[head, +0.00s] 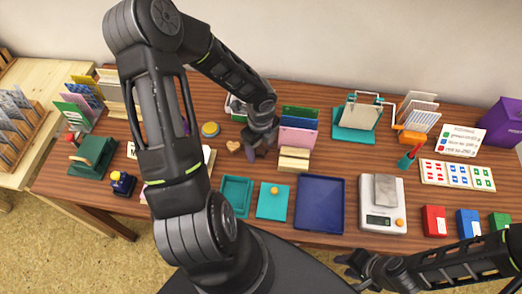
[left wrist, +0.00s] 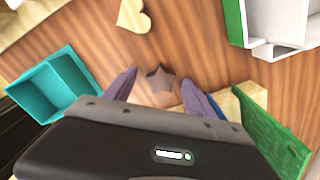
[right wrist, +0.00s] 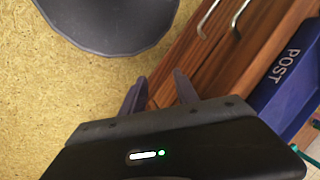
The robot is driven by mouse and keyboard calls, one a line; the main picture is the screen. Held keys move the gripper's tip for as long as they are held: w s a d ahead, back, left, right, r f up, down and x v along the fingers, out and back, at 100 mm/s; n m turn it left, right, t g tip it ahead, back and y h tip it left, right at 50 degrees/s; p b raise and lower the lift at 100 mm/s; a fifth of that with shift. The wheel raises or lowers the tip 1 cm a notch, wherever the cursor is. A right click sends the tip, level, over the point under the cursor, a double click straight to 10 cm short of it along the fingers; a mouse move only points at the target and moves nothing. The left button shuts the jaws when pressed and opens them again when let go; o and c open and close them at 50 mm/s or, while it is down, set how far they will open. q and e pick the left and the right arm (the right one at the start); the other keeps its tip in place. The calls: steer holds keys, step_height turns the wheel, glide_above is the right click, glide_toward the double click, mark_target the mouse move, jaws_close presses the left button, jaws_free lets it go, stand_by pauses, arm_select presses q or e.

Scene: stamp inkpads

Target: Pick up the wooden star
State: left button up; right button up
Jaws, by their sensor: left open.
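The wooden star (left wrist: 160,80) shows in the left wrist view, lying on the brown table top between the two fingertips. It looks darker than the heart and is in shade. My left gripper (head: 258,150) is open and points down at the star, one finger on each side; I cannot tell whether either finger touches it. In the head view the star is hidden by the gripper. My right gripper (head: 352,268) is open and empty, low at the front right; the right wrist view shows its apart fingers (right wrist: 160,78) over floor and table edge.
A pale wooden heart (head: 233,146) lies just left of my left gripper; it also shows in the left wrist view (left wrist: 133,16). Wooden blocks (head: 293,160) and a card rack (head: 299,127) stand close on the right. A teal tray (head: 236,197) and blue tray (head: 320,205) lie in front.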

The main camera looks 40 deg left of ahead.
mark_target(260, 150)
stand_by(0.4)
arm_select(q)
jaws_close()
stand_by(0.5)
steer(key=shift+r+p, duration=0.6)
step_height(260, 150, up, 5)
steer(key=p, duration=0.3)
steer(key=shift+f+p, duration=0.2)
steer(key=shift+p, duration=0.15)
steer(key=shift+r+b, duration=0.4)
steer(key=shift+r, duration=1.7)
